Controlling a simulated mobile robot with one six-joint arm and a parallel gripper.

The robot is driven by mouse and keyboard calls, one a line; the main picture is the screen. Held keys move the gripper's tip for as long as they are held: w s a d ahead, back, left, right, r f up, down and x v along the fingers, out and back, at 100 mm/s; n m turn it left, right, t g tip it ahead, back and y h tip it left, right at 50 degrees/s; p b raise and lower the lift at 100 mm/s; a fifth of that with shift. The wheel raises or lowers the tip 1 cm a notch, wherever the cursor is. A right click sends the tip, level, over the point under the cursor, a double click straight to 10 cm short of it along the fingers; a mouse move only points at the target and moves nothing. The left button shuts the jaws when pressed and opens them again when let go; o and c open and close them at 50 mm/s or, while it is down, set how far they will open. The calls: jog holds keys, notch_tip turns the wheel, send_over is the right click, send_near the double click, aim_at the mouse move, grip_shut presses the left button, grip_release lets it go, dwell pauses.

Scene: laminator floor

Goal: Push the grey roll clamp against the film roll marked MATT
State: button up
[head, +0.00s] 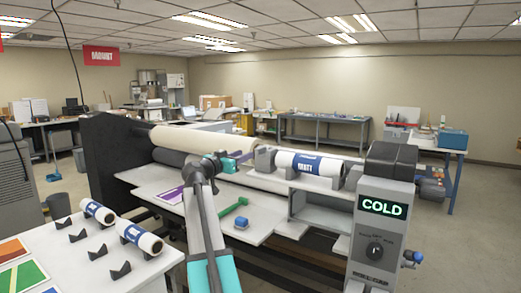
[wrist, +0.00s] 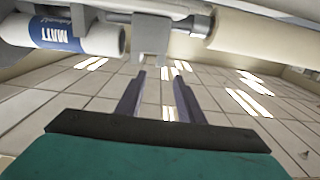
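The film roll marked MATT (head: 310,164) lies level on the laminator, white with a blue label band. It also shows at the upper left of the wrist view (wrist: 62,34). The grey roll clamp (head: 264,160) stands by the roll's left end; in the wrist view the clamp (wrist: 151,36) is just right of the roll's end, with what looks like a narrow gap. My gripper (wrist: 160,75) is open and empty, its fingertips close to the clamp's tab. Contact cannot be told. In the head view my gripper (head: 243,157) is left of the clamp, its fingertips unclear.
A long cream roller (head: 190,139) runs left of the clamp. A grey support (head: 352,176) stands at the film roll's right end, beside the COLD control panel (head: 383,208). Spare rolls (head: 140,236) are front left.

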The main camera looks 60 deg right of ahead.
aim_at(259, 148)
jog(key=d+p, duration=0.4)
jog(key=d, duration=0.8)
jog(key=shift+r, duration=0.1)
jog(key=shift+d+p, duration=0.45)
jog(key=shift+d, duration=0.25)
grip_shut()
